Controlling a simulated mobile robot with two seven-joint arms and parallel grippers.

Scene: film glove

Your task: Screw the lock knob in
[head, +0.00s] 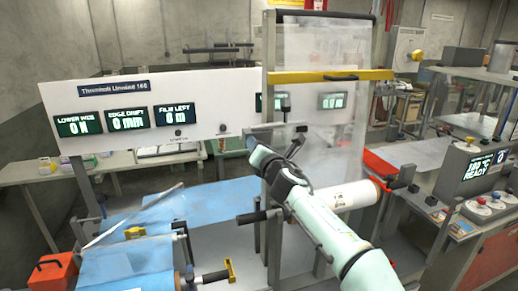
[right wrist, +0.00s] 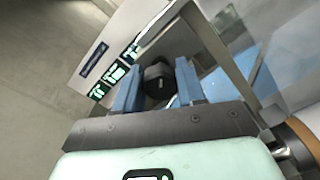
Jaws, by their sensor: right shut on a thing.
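A black knob (right wrist: 157,80), which I take for the lock knob, sits between the blue fingers of my right gripper (right wrist: 158,88) in the right wrist view. The gripper is shut on it. In the head view my right arm reaches up from the lower right, and the right gripper (head: 252,142) is in front of the white display panel, at the left side of the upright frame. The knob's far end, and whether it sits in a thread, are hidden. My left gripper is not in view.
The white panel (head: 100,104) carries lit displays, including "FILM LEFT". A white roll (head: 345,196) lies right of my forearm. Blue sheet (head: 130,262) covers the lower left, near a red box (head: 53,272).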

